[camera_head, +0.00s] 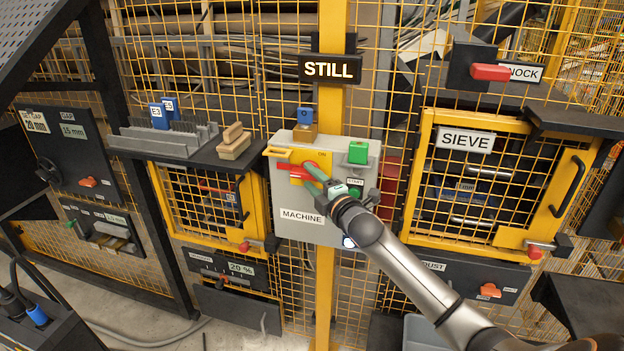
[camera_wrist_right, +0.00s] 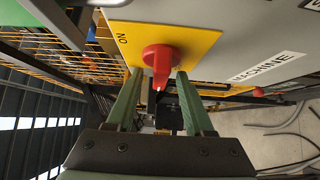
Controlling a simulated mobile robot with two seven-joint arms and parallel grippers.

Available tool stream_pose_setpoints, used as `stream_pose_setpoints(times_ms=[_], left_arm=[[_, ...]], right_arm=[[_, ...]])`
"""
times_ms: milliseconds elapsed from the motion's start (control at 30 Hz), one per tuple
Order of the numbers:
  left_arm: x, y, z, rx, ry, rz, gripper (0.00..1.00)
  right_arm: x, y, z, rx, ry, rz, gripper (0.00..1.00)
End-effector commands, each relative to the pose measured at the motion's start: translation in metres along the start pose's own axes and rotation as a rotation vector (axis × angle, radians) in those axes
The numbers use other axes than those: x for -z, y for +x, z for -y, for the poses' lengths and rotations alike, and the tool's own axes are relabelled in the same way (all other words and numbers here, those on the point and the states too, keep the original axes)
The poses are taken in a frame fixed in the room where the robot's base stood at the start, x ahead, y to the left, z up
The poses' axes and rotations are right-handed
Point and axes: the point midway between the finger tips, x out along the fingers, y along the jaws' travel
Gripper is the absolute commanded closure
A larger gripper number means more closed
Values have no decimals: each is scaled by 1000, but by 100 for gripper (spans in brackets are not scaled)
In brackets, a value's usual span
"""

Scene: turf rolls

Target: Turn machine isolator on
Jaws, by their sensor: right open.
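The machine isolator is a red rotary handle (camera_wrist_right: 160,62) on a yellow plate (camera_wrist_right: 195,42) marked ON, on the front of the grey MACHINE box (camera_head: 311,230). In the head view the red handle (camera_head: 312,170) is partly covered by my right gripper. My right gripper (camera_wrist_right: 158,78) is open, its green fingers on either side of the handle's lever; I cannot tell whether they touch it. It also shows in the head view (camera_head: 318,172), reaching in from the lower right. My left gripper is not in view.
A green button block (camera_head: 358,152) and a START button sit on the right of the box. A STILL sign (camera_head: 330,69) hangs above.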

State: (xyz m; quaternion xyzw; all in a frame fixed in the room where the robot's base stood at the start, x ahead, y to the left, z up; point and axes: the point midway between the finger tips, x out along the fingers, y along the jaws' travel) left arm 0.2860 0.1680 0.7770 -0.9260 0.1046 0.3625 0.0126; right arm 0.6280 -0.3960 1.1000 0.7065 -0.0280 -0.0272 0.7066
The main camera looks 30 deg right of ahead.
Motion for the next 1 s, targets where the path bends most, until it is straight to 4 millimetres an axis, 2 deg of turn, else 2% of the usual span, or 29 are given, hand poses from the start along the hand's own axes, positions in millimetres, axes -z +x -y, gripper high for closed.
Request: stream_pose_setpoints(times_ms=[200, 667, 1000], left_arm=[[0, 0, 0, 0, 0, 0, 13], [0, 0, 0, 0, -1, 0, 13], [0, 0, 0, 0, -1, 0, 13]], right_arm=[[0, 0, 0, 1, 0, 0, 48], [0, 0, 0, 1, 0, 0, 99], [0, 0, 0, 1, 0, 0, 100]])
